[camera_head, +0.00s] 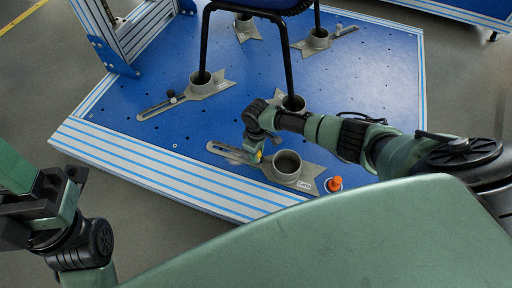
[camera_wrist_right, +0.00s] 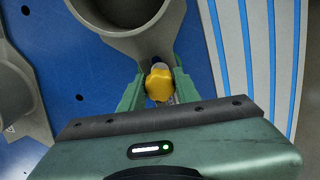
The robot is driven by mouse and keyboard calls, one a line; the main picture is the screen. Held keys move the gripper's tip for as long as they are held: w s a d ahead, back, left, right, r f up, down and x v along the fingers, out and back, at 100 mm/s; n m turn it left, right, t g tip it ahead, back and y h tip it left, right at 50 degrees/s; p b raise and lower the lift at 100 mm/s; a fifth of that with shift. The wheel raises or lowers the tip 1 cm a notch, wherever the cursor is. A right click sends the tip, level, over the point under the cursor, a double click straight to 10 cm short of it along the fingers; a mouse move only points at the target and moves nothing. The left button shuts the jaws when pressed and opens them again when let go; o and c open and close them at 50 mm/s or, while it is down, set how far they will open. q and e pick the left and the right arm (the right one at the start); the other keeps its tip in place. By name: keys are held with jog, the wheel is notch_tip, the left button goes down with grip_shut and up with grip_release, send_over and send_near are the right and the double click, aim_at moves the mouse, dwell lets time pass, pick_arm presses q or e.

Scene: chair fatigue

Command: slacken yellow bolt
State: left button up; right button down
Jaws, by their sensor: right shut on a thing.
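The yellow bolt (camera_wrist_right: 158,86) sits between the fingers of my right gripper (camera_wrist_right: 157,92) in the right wrist view. It lies just in front of a grey metal clamp with a round cup (camera_wrist_right: 125,40). The right gripper is shut on the bolt. In the head view my right gripper (camera_head: 258,150) points down at the slotted arm of the front clamp (camera_head: 305,178), left of its cup, and the bolt is mostly hidden there. My left gripper (camera_head: 45,195) is at the left edge, away from the clamps; its fingers do not show clearly.
A blue platform (camera_head: 190,130) with holes and a striped edge carries several grey clamps. A chair with black legs (camera_head: 287,60) stands in some of the cups. An orange knob (camera_head: 334,184) stands right of the front clamp. A blue frame (camera_head: 115,45) rises at the back left.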

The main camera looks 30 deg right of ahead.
jog(key=n, duration=0.3)
jog(key=shift+n, duration=0.5)
jog(key=c, duration=1)
grip_release()
jog(key=shift+c, duration=0.2)
